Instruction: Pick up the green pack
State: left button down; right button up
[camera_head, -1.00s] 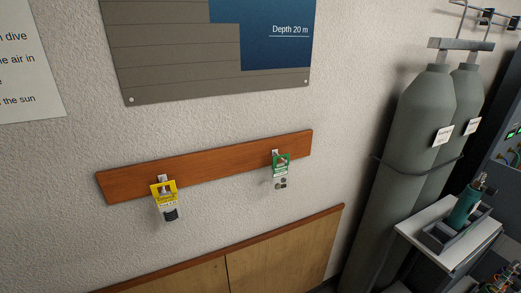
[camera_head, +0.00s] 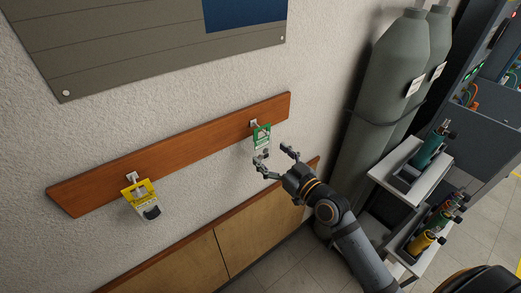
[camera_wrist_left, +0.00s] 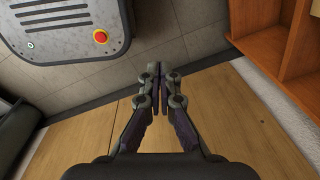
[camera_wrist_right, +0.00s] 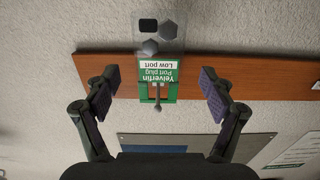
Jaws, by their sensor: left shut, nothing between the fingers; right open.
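The green pack (camera_head: 262,139) hangs from a hook on the wooden wall board. It has a green card with white print and a clear part below holding dark pieces. In the right wrist view the green pack (camera_wrist_right: 158,72) appears upside down, its hook in front of the card. My right gripper (camera_head: 274,158) is open and empty, just below and right of the pack. In its wrist view the pack lies between and beyond the spread fingers, touching neither. My left gripper (camera_wrist_left: 163,72) is shut and empty above a wooden surface; it is not in the head view.
A yellow pack (camera_head: 141,200) hangs on the same wooden board (camera_head: 200,148) to the left. Grey gas cylinders (camera_head: 385,85) and a white shelf (camera_head: 410,175) with small bottles stand at the right. A wooden cabinet (camera_head: 245,240) runs below the board.

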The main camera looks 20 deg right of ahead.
aim_at(264, 148)
jog(key=shift+w+a+r+p, duration=0.2)
jog(key=shift+w+r+p, duration=0.15)
jog(key=shift+w, duration=0.35)
jog(key=x, duration=0.2)
jog(key=p+x, duration=0.1)
jog(key=shift+w+a+f, duration=0.1)
jog(key=shift+w+f, duration=0.15)
jog(key=shift+w, duration=0.1)
jog(key=shift+w+a+f, duration=0.1)
jog(key=shift+w, duration=0.05)
jog(key=shift+s, duration=0.25)
jog(key=c, duration=0.6)
pick_arm(q)
jog(key=shift+w+a+r, duration=0.15)
jog(key=shift+w+r, duration=0.15)
jog(key=shift+r, duration=0.2)
jog(key=shift+w+a+r, duration=0.1)
jog(key=shift+w+r, duration=0.15)
jog(key=shift+r, duration=0.2)
pick_arm(e)
jog(key=c, duration=0.7)
